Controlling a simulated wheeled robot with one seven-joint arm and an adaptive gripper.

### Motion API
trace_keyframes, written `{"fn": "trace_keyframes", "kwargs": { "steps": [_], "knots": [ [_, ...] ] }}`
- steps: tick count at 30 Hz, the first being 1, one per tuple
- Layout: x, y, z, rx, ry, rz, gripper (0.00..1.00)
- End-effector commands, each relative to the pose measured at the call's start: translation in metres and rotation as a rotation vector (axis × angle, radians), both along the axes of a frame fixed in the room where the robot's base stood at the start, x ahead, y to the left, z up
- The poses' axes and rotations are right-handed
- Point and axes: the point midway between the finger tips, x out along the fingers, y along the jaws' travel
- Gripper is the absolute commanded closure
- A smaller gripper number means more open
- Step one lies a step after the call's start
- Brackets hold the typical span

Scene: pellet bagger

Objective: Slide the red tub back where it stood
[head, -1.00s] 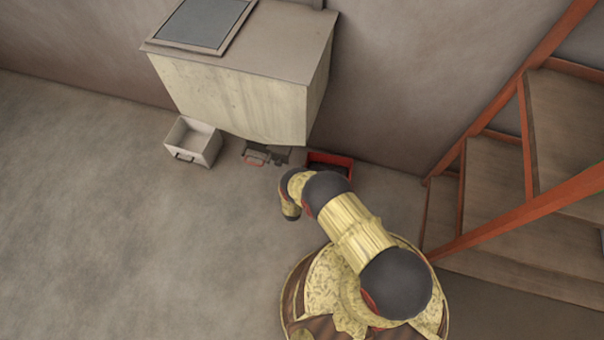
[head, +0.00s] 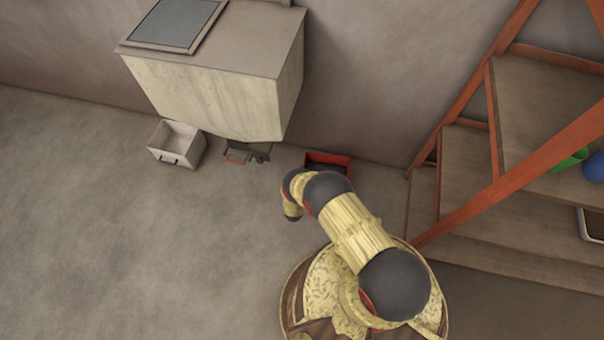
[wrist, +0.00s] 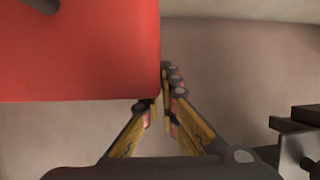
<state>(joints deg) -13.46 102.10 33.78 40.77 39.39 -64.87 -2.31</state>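The red tub (head: 346,160) stands on the floor near the wall, to the right of the hopper, with dark contents inside. My arm hides its lower front in the head view. In the wrist view, the tub's red wall (wrist: 80,60) fills the upper left. My gripper (wrist: 162,92) has its fingers together at the tub's right edge in that view, and the tub covers part of the left finger. It appears to grip nothing. Whether it touches the tub is unclear. The fingers are not clear in the head view.
The hopper (head: 205,100) stands against the wall, with a dark spout with a red part (head: 238,154) beneath it. A white bin (head: 177,144) is on the floor left of it. A red-railed stair (head: 500,185) stands on the right. Floor at left is clear.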

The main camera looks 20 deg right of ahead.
Motion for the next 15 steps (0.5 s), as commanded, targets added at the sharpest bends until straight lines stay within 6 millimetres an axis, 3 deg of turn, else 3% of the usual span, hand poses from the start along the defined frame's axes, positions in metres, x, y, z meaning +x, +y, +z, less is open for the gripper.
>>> {"fn": "trace_keyframes", "kwargs": {
  "steps": [6, 15],
  "knots": [
    [-0.0005, -0.0006, -0.0002, 0.0, 0.0, -0.001, 1.0],
    [-0.0003, -0.0004, -0.0001, 0.0, 0.0, -0.001, 0.81]
  ]
}}
